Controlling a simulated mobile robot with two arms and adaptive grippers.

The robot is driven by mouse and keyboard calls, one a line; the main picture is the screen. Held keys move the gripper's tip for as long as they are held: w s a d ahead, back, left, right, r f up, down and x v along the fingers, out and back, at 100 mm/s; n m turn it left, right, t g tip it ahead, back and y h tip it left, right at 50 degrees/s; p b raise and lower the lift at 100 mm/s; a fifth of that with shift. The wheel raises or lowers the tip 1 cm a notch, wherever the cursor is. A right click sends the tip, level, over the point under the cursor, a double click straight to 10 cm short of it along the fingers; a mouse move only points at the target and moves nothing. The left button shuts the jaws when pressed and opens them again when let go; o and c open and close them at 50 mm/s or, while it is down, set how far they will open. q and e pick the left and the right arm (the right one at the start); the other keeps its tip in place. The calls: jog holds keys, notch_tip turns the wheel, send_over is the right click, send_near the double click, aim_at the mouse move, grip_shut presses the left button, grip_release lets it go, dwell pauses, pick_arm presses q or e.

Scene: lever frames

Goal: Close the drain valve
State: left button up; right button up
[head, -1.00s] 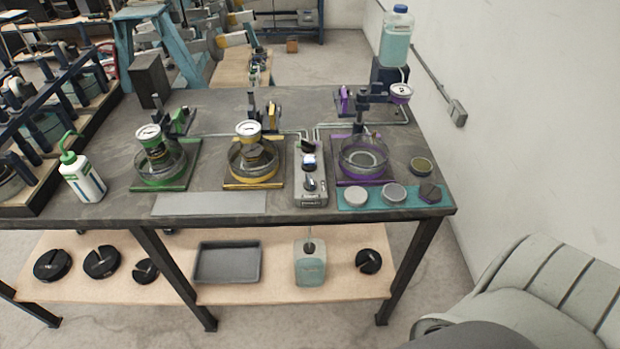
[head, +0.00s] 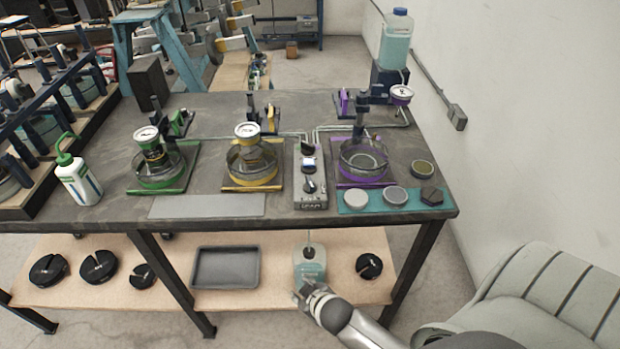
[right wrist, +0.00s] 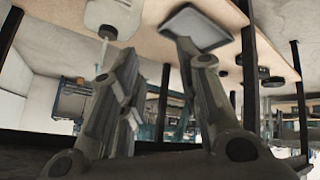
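A grey control box (head: 311,178) stands on the bench between the yellow and purple stations. It has a dark knob at its top, a lit display in the middle and another dark knob (head: 309,186) below. No readable label marks which part is the drain valve. My right gripper (head: 307,288) is low in front of the bench, overlapping the teal bottle on the lower shelf, well below the box. In the right wrist view its two fingers (right wrist: 157,62) are spread apart with nothing between them. My left gripper is not in view.
The purple station (head: 362,160) with its glass dish stands right of the box, the yellow one (head: 252,165) left. The teal bottle (head: 309,262) and a grey tray (head: 225,284) sit on the lower shelf. The bench front edge (head: 250,222) lies above my gripper.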

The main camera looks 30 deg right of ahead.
jog(key=w+a+r+n+t, duration=0.1)
jog(key=w+r+t, duration=0.3)
jog(key=r, duration=0.9)
jog(key=w+a+r+n+t+y, duration=0.1)
jog(key=w+r+t, duration=0.2)
jog(key=r, duration=0.9)
jog(key=w+a+r+n+t, duration=0.1)
jog(key=w+r+t, duration=0.3)
jog(key=r, duration=0.9)
jog(key=s+a+r+n+t+y, duration=0.1)
jog(key=s+a+r+n+y, duration=0.1)
jog(key=a+r+n+y, duration=0.85)
jog(key=s+a+r+n+g+y, duration=0.45)
jog(key=n+g+y, duration=0.4)
jog(key=n, duration=0.25)
jog(key=n+g+h, duration=0.5)
jog(key=g+h, duration=0.2)
jog(key=h, duration=1.4)
send_near(309, 179)
jog(key=shift+m, duration=0.25)
jog(key=p+x, duration=0.1)
jog(key=x, duration=0.7)
jog(key=shift+w+d+f, duration=0.1)
jog(key=shift+f, duration=0.25)
